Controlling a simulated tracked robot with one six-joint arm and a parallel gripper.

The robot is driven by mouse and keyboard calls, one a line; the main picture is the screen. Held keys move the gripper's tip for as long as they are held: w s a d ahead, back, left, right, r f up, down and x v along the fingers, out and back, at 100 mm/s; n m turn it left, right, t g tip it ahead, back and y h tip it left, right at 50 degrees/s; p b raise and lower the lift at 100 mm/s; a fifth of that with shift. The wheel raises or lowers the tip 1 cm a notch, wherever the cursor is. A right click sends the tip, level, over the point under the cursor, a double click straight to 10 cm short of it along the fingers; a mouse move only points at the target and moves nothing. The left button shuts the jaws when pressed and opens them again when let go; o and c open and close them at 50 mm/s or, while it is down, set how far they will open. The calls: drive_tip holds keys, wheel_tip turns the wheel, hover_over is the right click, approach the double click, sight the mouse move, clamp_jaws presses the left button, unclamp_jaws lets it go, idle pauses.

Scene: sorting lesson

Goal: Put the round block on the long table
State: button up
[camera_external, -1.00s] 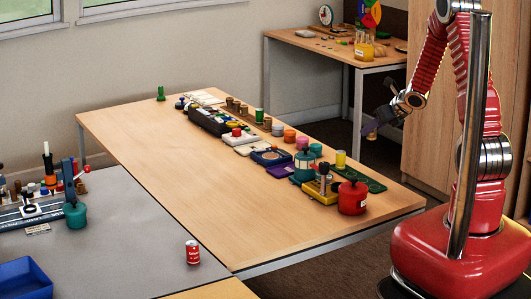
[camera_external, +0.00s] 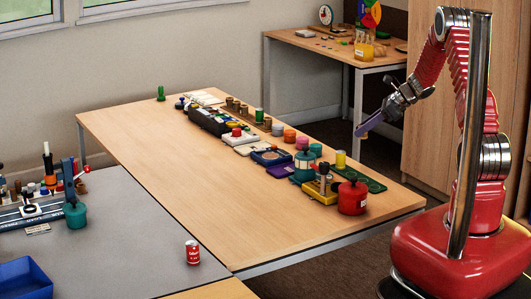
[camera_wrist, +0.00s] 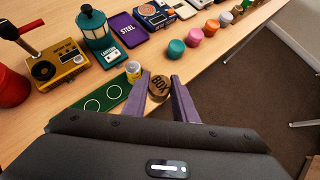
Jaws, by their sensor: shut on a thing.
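My gripper (camera_external: 364,130) is raised off the right side of the long table (camera_external: 180,140), out over the floor side. In the wrist view my gripper (camera_wrist: 161,92) has its two purple fingers on either side of a round brown wooden block (camera_wrist: 159,86) with dark lettering on its face. The fingers are shut on it. The table's wooden top also shows in the wrist view (camera_wrist: 63,14), beyond the block.
A row of objects lines the table's right side: a red canister (camera_external: 352,198), a teal lantern (camera_external: 304,167), a yellow cylinder (camera_external: 340,159) and a green tray (camera_external: 362,180) with circles. The table's left half is clear. A grey table (camera_external: 130,230) adjoins it.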

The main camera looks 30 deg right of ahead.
drive_tip(key=s+a+n+g+y, duration=0.1)
drive_tip(key=s+n+g, duration=0.1)
drive_tip(key=s+n, duration=0.1)
drive_tip(key=s+a+n+g+y, duration=0.1)
drive_tip(key=s, duration=0.1)
drive_tip(key=shift+s+a+r+n+y, duration=0.15)
drive_tip(key=shift+a+r+n+y, duration=0.15)
drive_tip(key=shift+f, duration=3.15)
drive_tip(key=shift+f, duration=0.1)
drive_tip(key=shift+f, duration=1.75)
drive_tip(key=o, duration=1.1)
drive_tip(key=shift+f, duration=0.15)
